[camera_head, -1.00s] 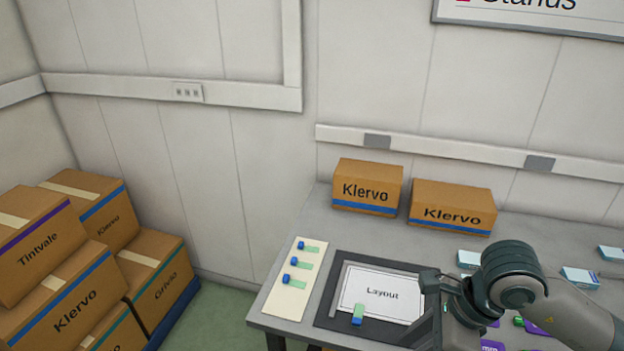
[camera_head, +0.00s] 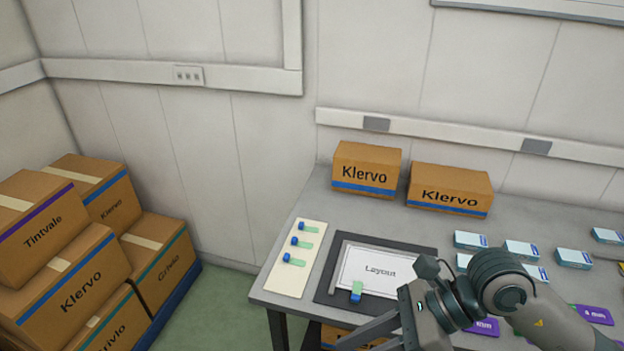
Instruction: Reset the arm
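My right gripper (camera_head: 372,332) reaches in from the right, low over the table's front edge, its fingers pointing left and down. It is partly cut off by the frame and I cannot tell whether it is open. A bottle with a blue cap and green label (camera_head: 356,292) lies on the layout tray (camera_head: 325,280), just beyond the gripper and apart from it. Three similar small bottles lie on a cream strip (camera_head: 288,280) to the left, one of them the middle bottle (camera_head: 299,243). My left gripper is not in view.
Two Klervo cartons, a left one (camera_head: 366,168) and a right one (camera_head: 450,188), stand at the table's back. Several white-and-blue boxes (camera_head: 521,250) and purple cards (camera_head: 594,314) lie at right. Stacked cartons (camera_head: 75,280) stand on the floor at left.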

